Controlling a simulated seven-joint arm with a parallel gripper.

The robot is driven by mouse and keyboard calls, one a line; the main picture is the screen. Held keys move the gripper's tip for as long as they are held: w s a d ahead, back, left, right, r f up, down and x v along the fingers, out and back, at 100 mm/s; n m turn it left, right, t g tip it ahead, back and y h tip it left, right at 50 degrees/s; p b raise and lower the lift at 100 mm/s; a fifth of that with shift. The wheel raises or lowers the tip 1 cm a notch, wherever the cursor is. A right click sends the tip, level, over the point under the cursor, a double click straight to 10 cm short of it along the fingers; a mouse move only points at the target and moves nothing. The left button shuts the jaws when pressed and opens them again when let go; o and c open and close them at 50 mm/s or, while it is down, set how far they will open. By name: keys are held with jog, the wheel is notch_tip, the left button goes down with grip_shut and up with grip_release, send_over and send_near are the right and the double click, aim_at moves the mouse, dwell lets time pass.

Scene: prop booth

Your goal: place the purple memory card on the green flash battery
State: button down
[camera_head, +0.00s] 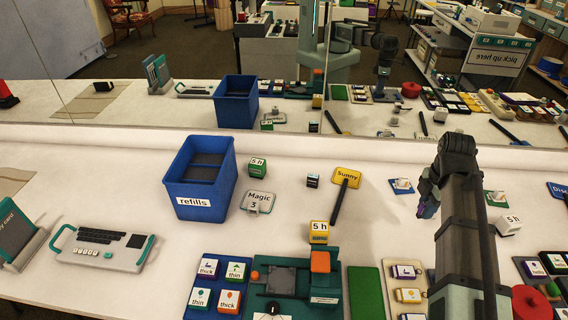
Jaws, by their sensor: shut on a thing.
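My gripper (427,203) hangs over the right part of the table and points left and down. It is shut on a small purple thing (429,210), seemingly the purple memory card, mostly hidden by the fingers. The green flash battery (258,167) looks like the green block marked "5 h". It stands on the table right of the blue "refills" bin, well to the left of my gripper. Nothing lies on its top.
The blue bin (177,202) stands left of the green block. A "Magic 3" tag (258,201), a small black-and-white block (312,180), a "Sunny" paddle (345,186) and a yellow "5 h" block (318,232) lie nearby. A mirror behind the table repeats the scene.

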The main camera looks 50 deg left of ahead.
jog(key=s+a+n, duration=0.2)
jog(key=s+a, duration=0.3)
jog(key=a, duration=0.3)
jog(key=s+a+n, duration=0.1)
jog(key=s+a, duration=0.3)
jog(key=a, duration=0.3)
notch_tip(320, 180, up, 6)
jog(key=r+n, duration=0.1)
jog(key=n, duration=0.3)
send_over(257, 162)
jog(key=shift+a+f, duration=0.1)
jog(key=shift+f, duration=5.15)
jog(key=shift+f, duration=0.1)
jog(key=c, duration=1)
grip_release()
jog(key=shift+c, duration=0.2)
